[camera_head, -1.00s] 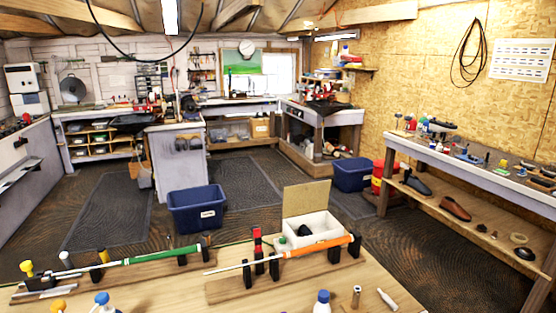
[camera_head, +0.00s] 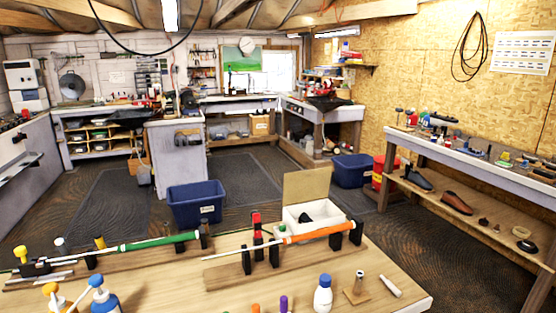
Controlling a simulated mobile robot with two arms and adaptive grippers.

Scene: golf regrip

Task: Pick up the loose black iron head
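A small black object (camera_head: 306,219), which looks like the loose iron head, lies in an open white box (camera_head: 326,226) with its lid raised. The box stands at the back of the wooden table, behind the orange-gripped club (camera_head: 312,234). A green-gripped club (camera_head: 160,242) rests on black holders at the left, with a dark piece at its left end. It is too small to tell if that piece is a head. Neither gripper is in view.
A white bottle with a blue cap (camera_head: 323,295), a metal cylinder on a small block (camera_head: 357,286) and a white tube (camera_head: 390,286) stand or lie at the front right. Pump bottles (camera_head: 103,297) stand at the front left. A blue bin (camera_head: 197,206) is on the floor beyond.

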